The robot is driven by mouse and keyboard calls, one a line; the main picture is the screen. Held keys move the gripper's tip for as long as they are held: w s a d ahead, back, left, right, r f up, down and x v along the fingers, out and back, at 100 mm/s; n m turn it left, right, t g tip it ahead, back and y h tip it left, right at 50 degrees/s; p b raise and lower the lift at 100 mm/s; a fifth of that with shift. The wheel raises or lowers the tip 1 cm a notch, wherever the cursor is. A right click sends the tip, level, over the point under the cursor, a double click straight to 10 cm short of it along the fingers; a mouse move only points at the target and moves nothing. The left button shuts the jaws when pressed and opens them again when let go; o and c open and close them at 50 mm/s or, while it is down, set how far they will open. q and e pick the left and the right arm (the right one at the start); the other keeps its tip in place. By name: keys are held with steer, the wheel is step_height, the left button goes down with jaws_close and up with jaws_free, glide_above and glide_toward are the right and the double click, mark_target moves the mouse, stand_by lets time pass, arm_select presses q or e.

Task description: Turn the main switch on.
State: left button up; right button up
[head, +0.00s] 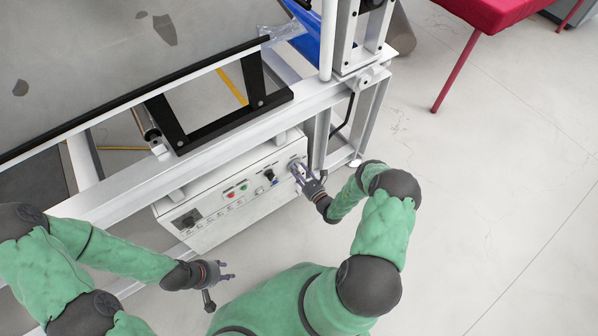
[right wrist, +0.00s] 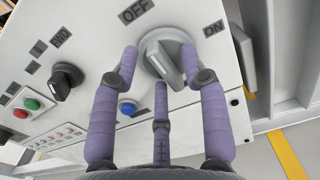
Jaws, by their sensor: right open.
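The main switch (right wrist: 171,62) is a large grey round knob with a raised ridge on the white control panel (head: 215,214). Its ridge slants toward the OFF label (right wrist: 138,10) at upper left; the ON label (right wrist: 214,28) is at upper right. My right gripper (right wrist: 165,75) is open, with two purple fingers on either side of the knob and a third below it. I cannot tell whether they touch it. In the head view my right gripper (head: 301,172) is at the panel's right end, largely hiding the switch. My left gripper (head: 225,278) is open and empty, below the panel.
A smaller black selector (right wrist: 66,80), a blue button (right wrist: 127,107) and green and red buttons (right wrist: 32,104) sit left of the switch. The machine frame (head: 225,119) rises behind the panel. Clear floor (head: 470,220) lies to the right, with a red table (head: 490,12) beyond.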

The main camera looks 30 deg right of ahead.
jaws_close()
steer(key=shift+m, duration=0.3)
steer(key=shift+d+f+m+b, duration=0.1)
steer(key=shift+d+m+b, duration=0.1)
steer(key=shift+m, duration=2.65)
steer(key=shift+d+m+b, duration=0.15)
steer(key=shift+m+b, duration=0.05)
steer(key=shift+m, duration=2.7)
steer(key=shift+d+f+m+b, duration=0.1)
steer(key=shift+d+m+b, duration=0.1)
steer(key=shift+m, duration=2.65)
jaws_free()
